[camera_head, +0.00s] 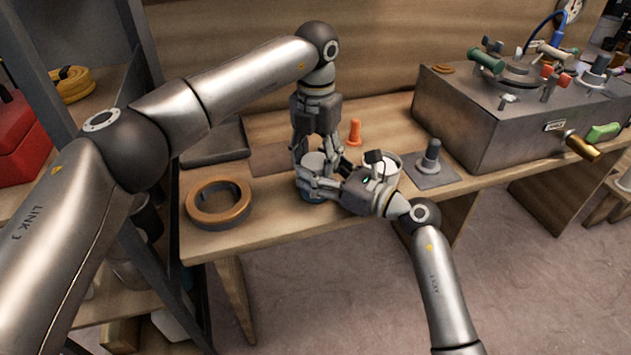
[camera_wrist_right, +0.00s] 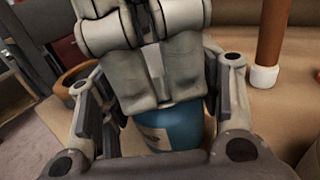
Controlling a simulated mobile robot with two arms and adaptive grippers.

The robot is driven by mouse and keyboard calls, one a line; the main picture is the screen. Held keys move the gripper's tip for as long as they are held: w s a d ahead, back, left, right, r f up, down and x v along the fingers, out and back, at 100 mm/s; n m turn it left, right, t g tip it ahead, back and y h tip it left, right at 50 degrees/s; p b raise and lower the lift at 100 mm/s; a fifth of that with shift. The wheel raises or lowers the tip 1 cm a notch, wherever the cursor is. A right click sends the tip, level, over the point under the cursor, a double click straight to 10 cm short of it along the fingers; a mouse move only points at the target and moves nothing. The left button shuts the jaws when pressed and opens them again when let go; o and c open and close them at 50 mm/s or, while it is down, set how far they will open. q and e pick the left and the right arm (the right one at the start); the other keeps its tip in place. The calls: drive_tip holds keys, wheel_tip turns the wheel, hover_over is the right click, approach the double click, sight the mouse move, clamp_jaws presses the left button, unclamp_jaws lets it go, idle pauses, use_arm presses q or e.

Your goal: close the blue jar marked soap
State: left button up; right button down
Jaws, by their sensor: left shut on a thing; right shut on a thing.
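The blue jar (camera_head: 313,197) stands on the wooden bench near its front edge, mostly covered by my grippers. In the right wrist view the blue jar (camera_wrist_right: 178,128) is upright with part of a pale label showing; the marking is not readable. My right gripper (camera_head: 318,186) reaches in from the right and is shut around the jar's body. My left gripper (camera_head: 316,165) points straight down over the jar. It is shut on a pale round piece (camera_head: 314,158) that looks like the lid. The left fingers hide the jar's top, so I cannot tell how the lid sits.
A brown ring (camera_head: 205,213) lies left of the jar. An orange cone (camera_head: 354,131) stands behind. A metal box with valves (camera_head: 480,125) fills the bench's right side.

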use_arm(q)
drive_tip(key=m, duration=0.3)
drive_tip(key=o, duration=1.1)
drive_tip(key=shift+r, duration=2.3)
drive_tip(key=shift+c, duration=0.2)
